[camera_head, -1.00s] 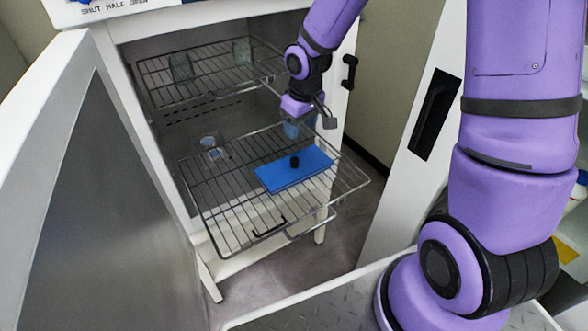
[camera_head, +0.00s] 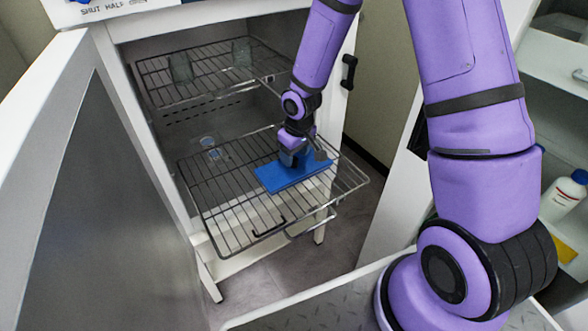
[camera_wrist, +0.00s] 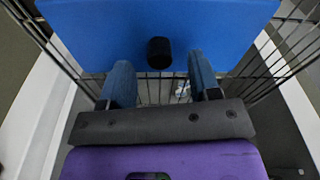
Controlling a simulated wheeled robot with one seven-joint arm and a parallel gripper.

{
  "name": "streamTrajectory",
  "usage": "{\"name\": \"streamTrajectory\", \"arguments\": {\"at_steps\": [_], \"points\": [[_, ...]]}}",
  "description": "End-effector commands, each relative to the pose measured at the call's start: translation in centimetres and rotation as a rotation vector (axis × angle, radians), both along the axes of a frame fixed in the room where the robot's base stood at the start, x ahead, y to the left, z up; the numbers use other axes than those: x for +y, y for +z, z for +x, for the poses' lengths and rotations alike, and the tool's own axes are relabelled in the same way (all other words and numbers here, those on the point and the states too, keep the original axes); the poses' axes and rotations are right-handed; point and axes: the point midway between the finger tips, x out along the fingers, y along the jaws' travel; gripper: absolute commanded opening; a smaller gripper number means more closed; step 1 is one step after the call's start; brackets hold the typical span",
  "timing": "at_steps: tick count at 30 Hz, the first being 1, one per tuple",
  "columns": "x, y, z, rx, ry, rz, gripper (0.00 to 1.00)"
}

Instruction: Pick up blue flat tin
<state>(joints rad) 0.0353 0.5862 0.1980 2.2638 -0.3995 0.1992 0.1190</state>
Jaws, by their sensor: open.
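The blue flat tin (camera_head: 280,179) lies on the pulled-out lower wire rack (camera_head: 225,215), near its right side. It is a flat blue slab with a black knob on top. The wrist view shows the tin (camera_wrist: 100,30) filling the top, with the black knob (camera_wrist: 159,52) at its near edge. My gripper (camera_head: 295,160) is over the tin in the head view and hides the knob there. In the wrist view my gripper (camera_wrist: 161,75) is open, its two blue fingers on either side of the knob and apart from it. Whether the fingers touch the tin cannot be told.
An upper wire rack (camera_head: 210,75) with glass vessels (camera_head: 180,68) is above and behind. Another glass vessel (camera_head: 209,142) stands at the lower rack's back. The open door (camera_head: 75,200) blocks the left. A white bottle (camera_head: 563,195) stands on shelving at the right.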

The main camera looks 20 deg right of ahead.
Motion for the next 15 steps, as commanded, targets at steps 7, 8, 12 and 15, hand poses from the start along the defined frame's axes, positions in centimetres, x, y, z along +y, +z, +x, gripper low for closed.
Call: {"name": "streamTrajectory", "arguments": {"at_steps": [7, 8, 12, 15], "points": [[0.1, -2.1, 0.2, 0.001, 0.0, 0.0, 0.57], [0.1, -2.2, 0.2, 0.0, 0.0, 0.0, 0.57], [0.1, -2.2, 0.2, -0.001, 0.0, 0.0, 0.57], [0.1, -2.2, 0.2, -0.001, 0.0, 0.0, 0.5]]}}
